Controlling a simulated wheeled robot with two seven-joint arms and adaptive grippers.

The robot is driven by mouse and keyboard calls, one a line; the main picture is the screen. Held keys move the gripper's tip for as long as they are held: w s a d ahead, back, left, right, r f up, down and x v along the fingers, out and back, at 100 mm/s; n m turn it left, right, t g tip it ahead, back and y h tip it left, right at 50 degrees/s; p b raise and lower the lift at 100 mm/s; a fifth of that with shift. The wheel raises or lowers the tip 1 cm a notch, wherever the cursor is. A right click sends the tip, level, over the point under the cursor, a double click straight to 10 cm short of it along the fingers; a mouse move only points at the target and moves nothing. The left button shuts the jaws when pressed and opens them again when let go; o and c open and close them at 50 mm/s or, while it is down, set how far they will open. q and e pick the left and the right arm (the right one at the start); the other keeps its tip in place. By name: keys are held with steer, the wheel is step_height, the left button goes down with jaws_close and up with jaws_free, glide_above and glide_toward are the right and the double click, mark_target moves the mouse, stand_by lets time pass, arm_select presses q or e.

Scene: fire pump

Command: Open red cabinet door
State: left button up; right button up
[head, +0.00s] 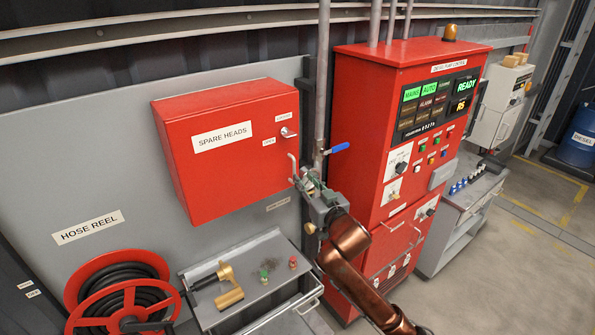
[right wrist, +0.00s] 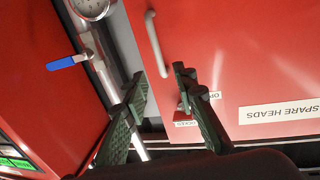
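The red cabinet (head: 225,150) labelled SPARE HEADS hangs on the grey wall panel, and its door looks shut. A pale bar handle (head: 292,166) is at the door's right edge, with a latch knob (head: 287,132) above it. My right gripper (head: 306,183) is at the door's lower right, close to the handle. In the right wrist view the gripper (right wrist: 160,80) is open and empty, and one end of the handle (right wrist: 154,42) shows between the fingertips. I cannot tell whether they touch it. One finger partly hides the latch knob. My left gripper is not in view.
A vertical pipe with a blue lever (head: 338,148) stands just right of the door. The tall red pump control cabinet (head: 375,130) is beyond it. Below are a grey cart (head: 255,250) holding a brass nozzle (head: 229,287) and a red hose reel (head: 120,275).

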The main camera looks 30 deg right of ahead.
mark_target(297, 170)
steer(key=w, duration=0.2)
steer(key=w+p, duration=0.1)
steer(key=w, duration=0.3)
steer(key=shift+w+d+f, duration=0.15)
steer(key=shift+w+d, duration=0.05)
steer(key=shift+d, duration=0.15)
steer(key=shift+c, duration=0.7)
jaws_close()
